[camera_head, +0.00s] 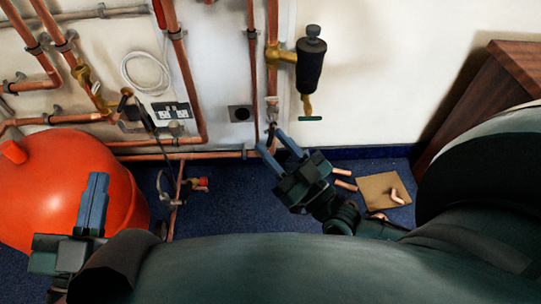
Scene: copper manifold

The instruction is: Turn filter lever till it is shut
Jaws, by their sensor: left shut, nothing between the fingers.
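The black cylindrical filter (311,66) is mounted on a brass fitting at the wall. Below it hangs a small brass piece with a green handle (310,118), lying sideways. A small dark lever-like piece (270,131) shows on the copper pipe left of it; I cannot tell which of the two is the filter lever. My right gripper (273,143) is open, its blue-grey fingers pointing up at the pipe, close to the dark piece. Contact cannot be told. My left gripper (98,176) is shut and empty in front of the orange tank, far from the filter.
Copper pipes (185,80) run over the white wall on the left. An orange tank (70,165) stands at the left. A cardboard piece (376,192) with copper fittings lies on the blue floor, and a wooden cabinet (490,100) stands right. The wall right of the filter is clear.

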